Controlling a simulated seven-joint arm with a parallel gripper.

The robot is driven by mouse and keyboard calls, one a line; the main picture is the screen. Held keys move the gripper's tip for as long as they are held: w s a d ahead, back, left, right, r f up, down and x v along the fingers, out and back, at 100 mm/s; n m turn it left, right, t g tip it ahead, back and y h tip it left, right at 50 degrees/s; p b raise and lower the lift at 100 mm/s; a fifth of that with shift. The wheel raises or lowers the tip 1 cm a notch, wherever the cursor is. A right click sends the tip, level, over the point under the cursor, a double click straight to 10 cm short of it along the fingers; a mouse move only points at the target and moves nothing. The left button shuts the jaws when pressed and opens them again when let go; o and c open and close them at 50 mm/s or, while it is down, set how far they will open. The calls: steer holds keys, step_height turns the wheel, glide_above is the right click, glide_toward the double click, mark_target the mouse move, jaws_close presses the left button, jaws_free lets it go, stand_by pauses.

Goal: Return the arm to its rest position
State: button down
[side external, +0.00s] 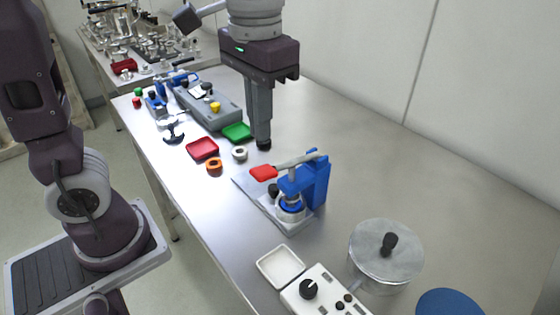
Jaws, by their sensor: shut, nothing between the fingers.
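My gripper (264,147) hangs over the steel table (420,190), pointing down, with its fingers together and nothing between them. Its fingertips are just behind a blue press with a red-tipped lever (318,180), and near a small white-grey ring (239,153). From this single view I cannot tell how high the fingertips are above the table.
A red tray (202,149), a green tray (237,131) and an orange ring (214,167) lie left of my gripper. A lidded metal pot (385,255) and a white control box (325,292) stand in front.

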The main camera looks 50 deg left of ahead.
steer(key=s+a+f+t, duration=0.1)
steer(key=s+a+t, duration=0.4)
steer(key=s, duration=0.5)
steer(key=shift+s+a+t, duration=0.2)
steer(key=shift+s+t, duration=0.1)
steer(key=shift+s, duration=0.05)
